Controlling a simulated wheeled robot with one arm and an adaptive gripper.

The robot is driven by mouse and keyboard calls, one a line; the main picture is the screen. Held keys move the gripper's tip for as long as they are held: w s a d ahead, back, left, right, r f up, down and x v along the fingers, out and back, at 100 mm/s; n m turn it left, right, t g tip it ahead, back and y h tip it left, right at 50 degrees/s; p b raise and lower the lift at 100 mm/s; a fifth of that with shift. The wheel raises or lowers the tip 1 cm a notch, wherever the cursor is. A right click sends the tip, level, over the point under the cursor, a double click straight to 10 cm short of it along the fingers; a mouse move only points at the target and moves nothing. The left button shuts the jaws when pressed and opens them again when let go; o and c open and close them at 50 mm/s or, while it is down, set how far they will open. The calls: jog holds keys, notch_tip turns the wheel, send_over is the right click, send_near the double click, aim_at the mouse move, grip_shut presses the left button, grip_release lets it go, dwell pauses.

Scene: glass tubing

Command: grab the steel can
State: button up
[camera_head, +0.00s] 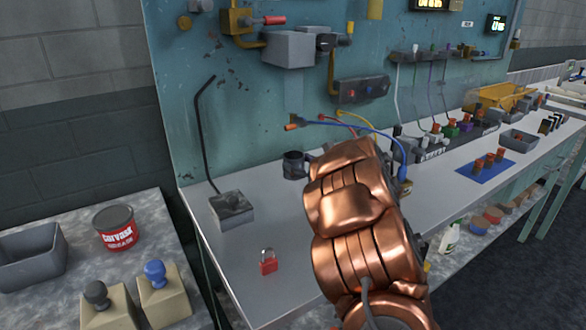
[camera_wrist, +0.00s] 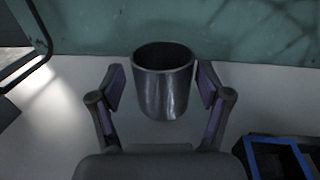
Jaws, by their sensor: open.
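The steel can (camera_wrist: 163,92) is a dark grey, open-topped metal cylinder. It stands upright on the light bench top near the teal back panel. In the head view the can (camera_head: 294,165) is partly covered by my copper-coloured arm. My gripper (camera_wrist: 161,78) is open in the wrist view, with one finger on each side of the can. A narrow gap shows between the can and each finger pad. I see no contact. In the head view my arm hides the gripper's fingers.
A grey block with a bent black rod (camera_head: 232,208) stands left of the can. A red padlock (camera_head: 267,262) lies near the bench's front. Cables (camera_head: 345,127) and a black-and-blue frame (camera_wrist: 278,158) are to the right. Bare bench top surrounds the can's front.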

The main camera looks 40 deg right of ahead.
aim_at(287, 156)
jog(key=shift+w+a+p, duration=0.15)
jog(key=shift+w+p, duration=0.45)
jog(key=shift+w, duration=2.25)
jog(key=shift+c, duration=0.2)
jog(key=c, duration=1.1)
